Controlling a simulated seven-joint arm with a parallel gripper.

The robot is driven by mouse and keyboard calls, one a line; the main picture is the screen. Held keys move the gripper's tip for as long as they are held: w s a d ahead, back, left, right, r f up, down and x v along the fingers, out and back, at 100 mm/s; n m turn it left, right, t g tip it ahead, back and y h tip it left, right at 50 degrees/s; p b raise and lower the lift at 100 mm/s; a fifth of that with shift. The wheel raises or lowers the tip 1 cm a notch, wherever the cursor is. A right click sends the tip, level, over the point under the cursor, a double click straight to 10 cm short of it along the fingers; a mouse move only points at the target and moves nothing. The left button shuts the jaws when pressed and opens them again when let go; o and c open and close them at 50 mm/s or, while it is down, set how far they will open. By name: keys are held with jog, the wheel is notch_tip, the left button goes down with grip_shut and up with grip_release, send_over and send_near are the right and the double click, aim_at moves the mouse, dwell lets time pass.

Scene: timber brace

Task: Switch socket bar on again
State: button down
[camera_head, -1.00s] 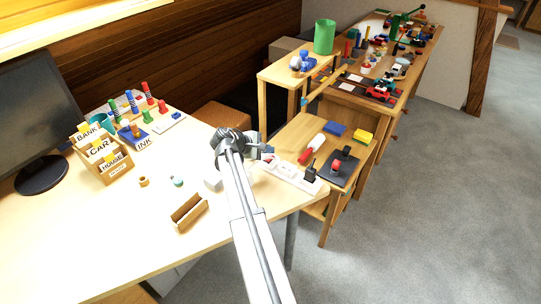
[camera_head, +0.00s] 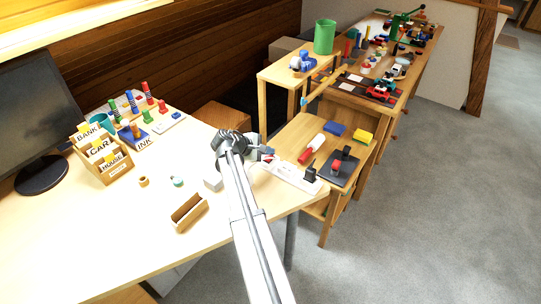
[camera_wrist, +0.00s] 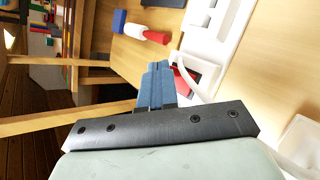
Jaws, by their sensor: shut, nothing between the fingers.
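The white socket bar (camera_head: 291,174) lies on the small wooden table, with a black plug (camera_head: 310,174) standing at its right end. In the wrist view the bar (camera_wrist: 209,48) runs up the right side, and a red switch (camera_wrist: 184,80) sits in its recess at the near end. My gripper (camera_head: 268,154) is over the left end of the bar. In the wrist view its closed fingertips (camera_wrist: 159,66) are just left of the red switch and partly hide it; I cannot tell whether they touch it. The fingers hold nothing.
A white cable (camera_wrist: 194,88) passes close to the fingers. A red-and-white cylinder (camera_head: 311,148), a blue block (camera_head: 335,128), a yellow block (camera_head: 362,137) and a dark base with a red part (camera_head: 337,170) share the small table. The desk (camera_head: 120,225) is at left.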

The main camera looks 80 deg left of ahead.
aim_at(267, 159)
dwell(0.6)
jog(key=shift+s+r, duration=0.1)
jog(key=shift+r, duration=0.55)
jog(key=shift+d+r, duration=0.1)
jog(key=shift+s+d+r, duration=0.1)
jog(key=shift+r, duration=1.1)
jog(key=shift+s+d+r, duration=0.1)
jog(key=shift+r, duration=1.1)
